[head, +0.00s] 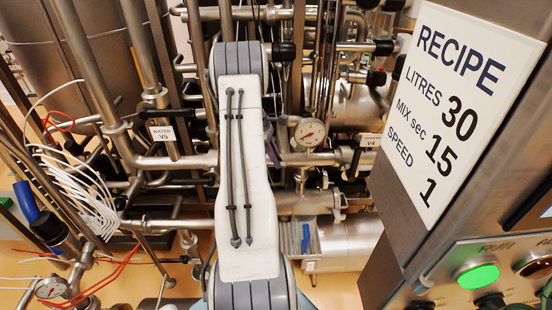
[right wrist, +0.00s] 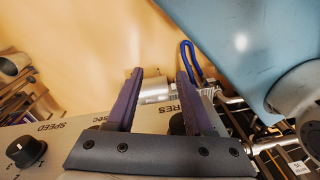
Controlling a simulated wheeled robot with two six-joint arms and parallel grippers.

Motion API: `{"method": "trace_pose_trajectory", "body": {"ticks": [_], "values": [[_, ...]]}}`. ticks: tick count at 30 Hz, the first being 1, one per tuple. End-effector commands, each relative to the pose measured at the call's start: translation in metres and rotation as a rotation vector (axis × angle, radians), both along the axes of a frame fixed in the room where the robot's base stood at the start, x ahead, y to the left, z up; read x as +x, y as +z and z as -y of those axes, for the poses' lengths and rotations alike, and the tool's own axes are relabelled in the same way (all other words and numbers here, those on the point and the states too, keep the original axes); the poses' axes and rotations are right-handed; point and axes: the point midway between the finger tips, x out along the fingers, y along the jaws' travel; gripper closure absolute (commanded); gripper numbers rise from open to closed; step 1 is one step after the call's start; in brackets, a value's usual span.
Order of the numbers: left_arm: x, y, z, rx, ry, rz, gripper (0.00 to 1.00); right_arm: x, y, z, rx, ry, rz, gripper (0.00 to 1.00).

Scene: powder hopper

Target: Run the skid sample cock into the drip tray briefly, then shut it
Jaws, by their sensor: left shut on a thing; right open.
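My left arm crosses the middle of the head view, and its white link hides most of my left gripper (head: 275,138). Only bits of its purple fingers show at the link's right edge, left of a round gauge. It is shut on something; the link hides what. A small metal fitting (head: 300,180) hangs from the pipe below the gauge; I cannot tell whether it is the sample cock. A small metal tray (head: 316,243), perhaps the drip tray, stands lower down with a blue item by it. My right gripper (right wrist: 160,76) is open and empty above the panel in the right wrist view.
The recipe sign (head: 455,105) and control panel (head: 490,265) with a lit green button fill the right side. Dense steel pipes surround the left arm. Valve tags V5 (head: 162,133) and V4 (head: 368,140) show. A blue loop (right wrist: 189,58) lies beyond the right fingers.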

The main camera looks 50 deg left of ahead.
Motion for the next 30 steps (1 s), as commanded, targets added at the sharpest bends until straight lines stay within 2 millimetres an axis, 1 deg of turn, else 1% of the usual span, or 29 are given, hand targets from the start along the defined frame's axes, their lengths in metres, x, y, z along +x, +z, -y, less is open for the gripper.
{"method": "trace_pose_trajectory", "body": {"ticks": [23, 26, 30], "values": [[-0.0007, 0.0007, -0.0008, 0.001, 0.003, -0.001, 1.0, 0.0, 0.0002, 0.0, 0.0, 0.0, 0.0, 0.47], [0.0015, 0.0015, -0.0024, 0.001, 0.058, 0.0, 1.0, 0.0, 0.0018, 0.0, 0.0, 0.0, 0.0, 0.47], [0.0071, 0.002, -0.0085, 0.002, 0.228, 0.0, 1.0, 0.0, 0.0058, 0.0, 0.0, 0.001, 0.0, 0.47]]}}
